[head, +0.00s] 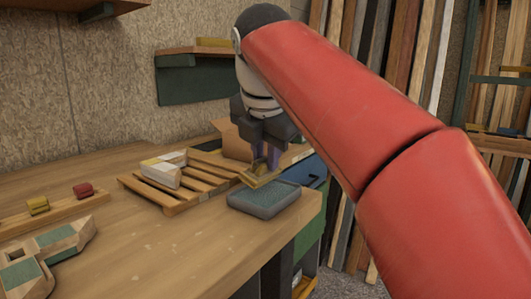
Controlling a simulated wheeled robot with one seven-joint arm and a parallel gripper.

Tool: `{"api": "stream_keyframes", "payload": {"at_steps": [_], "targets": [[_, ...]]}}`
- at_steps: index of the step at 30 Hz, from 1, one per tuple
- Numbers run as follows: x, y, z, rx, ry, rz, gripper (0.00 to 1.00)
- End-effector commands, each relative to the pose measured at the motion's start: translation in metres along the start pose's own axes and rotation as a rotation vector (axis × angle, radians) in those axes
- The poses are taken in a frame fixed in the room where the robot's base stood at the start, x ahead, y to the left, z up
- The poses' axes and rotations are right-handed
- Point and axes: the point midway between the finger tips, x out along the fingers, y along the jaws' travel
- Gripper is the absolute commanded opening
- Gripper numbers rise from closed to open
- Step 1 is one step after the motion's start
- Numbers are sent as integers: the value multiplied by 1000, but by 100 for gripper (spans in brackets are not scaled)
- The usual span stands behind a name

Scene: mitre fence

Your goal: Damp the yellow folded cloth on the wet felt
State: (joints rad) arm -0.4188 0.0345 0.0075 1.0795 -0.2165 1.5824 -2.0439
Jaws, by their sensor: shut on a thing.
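My gripper (266,160) points down near the right end of the workbench, shut on the yellow folded cloth (260,180). The cloth looks flat and yellow-brown and shows below the fingers. The wet felt (266,196) is a dark grey-green pad in a shallow grey tray (262,210) on the bench. The cloth is over the tray's back left part. I cannot tell whether it touches the felt. My red arm comes in from the right and covers much of that side.
A slatted wooden rack (165,198) with a white and yellow block (164,170) stands left of the tray. A cardboard box (232,140) is behind. Small yellow (38,205) and red (83,190) pieces and a wooden fixture (45,255) lie at left. The front middle bench (150,245) is clear.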

Motion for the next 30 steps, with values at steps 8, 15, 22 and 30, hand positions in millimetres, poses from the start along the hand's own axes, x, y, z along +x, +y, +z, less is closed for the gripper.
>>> {"api": "stream_keyframes", "payload": {"at_steps": [8,15,22,30], "targets": [[6,-2,-2,0,0,0,0],[10,-4,-4,0,-1,1,0],[16,-6,-7,0,0,0,0],[19,-7,-8,0,0,0,0]]}}
